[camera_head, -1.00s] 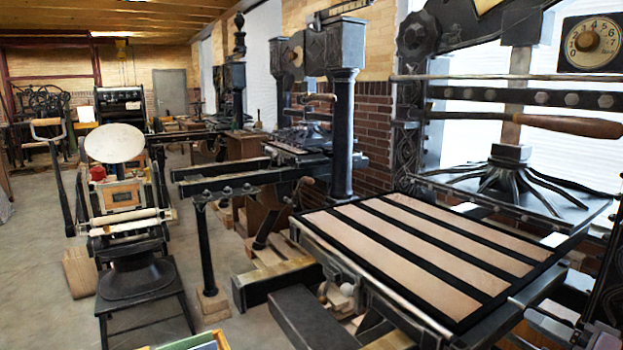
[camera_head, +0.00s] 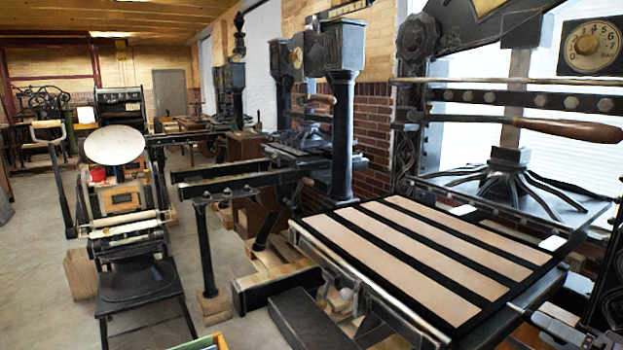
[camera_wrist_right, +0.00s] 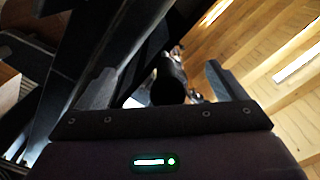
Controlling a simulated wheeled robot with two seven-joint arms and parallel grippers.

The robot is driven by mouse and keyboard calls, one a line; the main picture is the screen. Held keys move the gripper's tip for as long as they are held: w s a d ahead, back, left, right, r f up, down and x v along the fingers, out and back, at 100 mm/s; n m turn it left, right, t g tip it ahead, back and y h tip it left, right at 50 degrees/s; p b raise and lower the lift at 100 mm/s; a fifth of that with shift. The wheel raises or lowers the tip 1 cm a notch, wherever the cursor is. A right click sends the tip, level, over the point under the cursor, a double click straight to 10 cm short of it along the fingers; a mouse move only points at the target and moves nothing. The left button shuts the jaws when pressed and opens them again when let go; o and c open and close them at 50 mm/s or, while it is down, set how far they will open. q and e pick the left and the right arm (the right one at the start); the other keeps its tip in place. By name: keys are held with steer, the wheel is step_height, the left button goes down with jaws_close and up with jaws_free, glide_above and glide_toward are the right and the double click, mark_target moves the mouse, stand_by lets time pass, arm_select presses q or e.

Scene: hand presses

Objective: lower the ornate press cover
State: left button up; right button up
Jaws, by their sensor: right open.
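The ornate press has a dark carved column (camera_head: 413,150) and stands at the right in the head view. Its flat striped panel (camera_head: 425,235), tan bands on black, lies level in front of the spider-legged platen (camera_head: 508,180). I cannot tell whether this panel is the cover or the bed. My right gripper (camera_head: 535,318) is at the lower right corner, near the panel's right front edge, partly cut off. In the right wrist view its two fingers (camera_wrist_right: 160,88) are apart. A dark rounded end (camera_wrist_right: 168,87) shows between or beyond them; contact is unclear. My left gripper is out of view.
A wooden-handled bar (camera_head: 560,129) crosses above the platen. A second press (camera_head: 342,135) stands behind, its rails (camera_head: 225,182) reaching left. A small press with a round disc (camera_head: 114,145) is at the left. Floor (camera_head: 215,245) shows between them.

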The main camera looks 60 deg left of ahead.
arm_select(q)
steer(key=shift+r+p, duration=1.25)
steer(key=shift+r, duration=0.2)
arm_select(e)
steer(key=d, duration=0.6)
steer(key=shift+s+d, duration=0.15)
